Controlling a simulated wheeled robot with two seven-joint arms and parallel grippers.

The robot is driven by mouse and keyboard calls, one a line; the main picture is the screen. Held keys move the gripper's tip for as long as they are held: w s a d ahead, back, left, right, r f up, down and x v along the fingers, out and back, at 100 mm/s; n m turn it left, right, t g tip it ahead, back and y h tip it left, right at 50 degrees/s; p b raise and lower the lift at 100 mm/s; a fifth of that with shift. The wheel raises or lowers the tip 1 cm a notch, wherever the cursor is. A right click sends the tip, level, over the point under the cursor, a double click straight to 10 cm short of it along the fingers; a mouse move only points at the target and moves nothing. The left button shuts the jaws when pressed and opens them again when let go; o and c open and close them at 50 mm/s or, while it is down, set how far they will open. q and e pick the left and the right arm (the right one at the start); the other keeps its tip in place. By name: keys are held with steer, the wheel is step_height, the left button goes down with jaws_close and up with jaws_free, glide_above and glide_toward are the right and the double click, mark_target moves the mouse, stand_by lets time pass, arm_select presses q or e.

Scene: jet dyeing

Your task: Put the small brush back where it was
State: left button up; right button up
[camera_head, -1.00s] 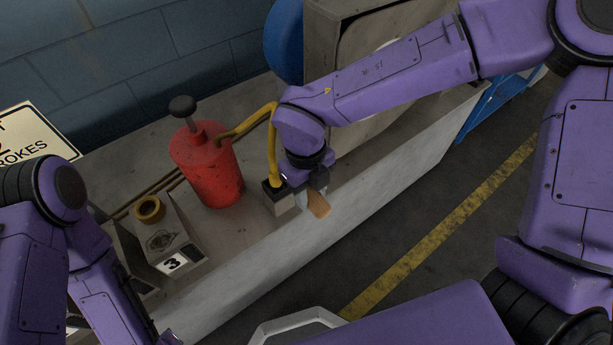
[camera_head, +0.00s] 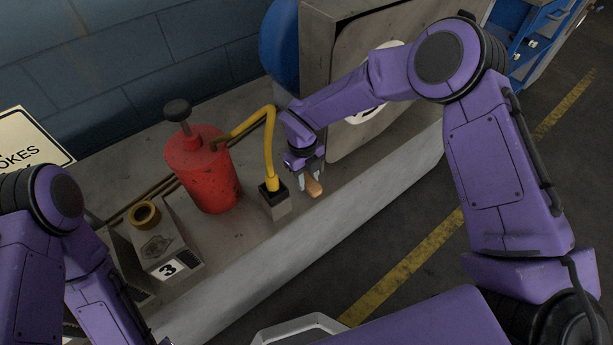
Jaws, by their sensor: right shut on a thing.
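The small brush, of which a tan wooden part (camera_head: 314,187) shows, is between the fingers of my right gripper (camera_head: 308,182). The gripper is shut on it, just above or at the grey ledge (camera_head: 345,182), right of the block where the yellow pipe ends. I cannot tell whether the brush touches the ledge. The rest of the brush is hidden by the fingers. My left arm shows at the lower left, but its gripper is outside the view.
A red cylinder (camera_head: 204,174) with a black knob and a yellow pipe (camera_head: 269,150) stand left of my right gripper. A box marked 3 (camera_head: 168,253) is farther left. A grey machine housing (camera_head: 390,65) rises behind the gripper. The ledge's front edge drops to the floor.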

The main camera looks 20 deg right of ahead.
steer(key=o, duration=1)
steer(key=r, duration=0.4)
steer(key=w+r, duration=0.1)
steer(key=r, duration=0.3)
steer(key=r+p, duration=0.1)
steer(key=r, duration=0.3)
steer(key=shift+w+a+r, duration=0.1)
steer(key=shift+w+a, duration=0.05)
steer(key=shift+a, duration=0.1)
